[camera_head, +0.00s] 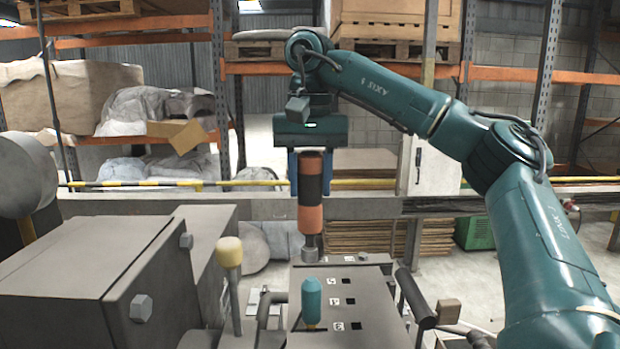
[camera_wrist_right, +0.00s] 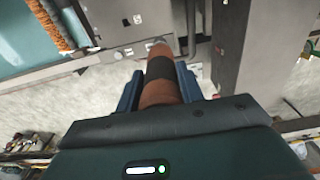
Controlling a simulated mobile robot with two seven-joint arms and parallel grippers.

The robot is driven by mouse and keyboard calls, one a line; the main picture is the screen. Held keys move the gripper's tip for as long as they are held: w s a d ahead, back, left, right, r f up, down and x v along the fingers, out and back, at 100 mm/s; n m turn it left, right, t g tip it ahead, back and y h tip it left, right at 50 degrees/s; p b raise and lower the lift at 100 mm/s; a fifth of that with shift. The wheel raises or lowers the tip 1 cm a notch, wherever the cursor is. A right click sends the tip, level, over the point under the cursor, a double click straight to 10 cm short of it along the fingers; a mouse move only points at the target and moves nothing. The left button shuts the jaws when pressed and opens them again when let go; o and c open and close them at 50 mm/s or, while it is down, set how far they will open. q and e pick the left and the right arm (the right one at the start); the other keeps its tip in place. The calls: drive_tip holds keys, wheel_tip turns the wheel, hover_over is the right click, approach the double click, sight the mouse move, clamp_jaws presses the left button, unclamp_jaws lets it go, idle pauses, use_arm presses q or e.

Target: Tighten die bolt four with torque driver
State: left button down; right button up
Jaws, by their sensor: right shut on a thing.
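My right gripper (camera_head: 310,172) is shut on the torque driver (camera_head: 310,205), which has an orange handle with a black band. The driver hangs upright, with its grey socket end (camera_head: 310,252) pointing down at the far edge of the grey control panel (camera_head: 370,300); I cannot tell whether it touches. In the right wrist view the driver (camera_wrist_right: 160,80) sits between the blue fingers. I cannot tell which is die bolt four. My left gripper is out of view.
A lever with a yellow knob (camera_head: 229,252) and a teal-handled thing (camera_head: 311,296) stand up near the panel. A large grey cylinder (camera_head: 25,175) is at far left. A yellow-and-black rail (camera_head: 150,184) and storage racks stand behind.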

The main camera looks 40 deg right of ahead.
sight(310, 154)
drive_tip(key=shift+f, duration=0.15)
drive_tip(key=shift+r, duration=3.1)
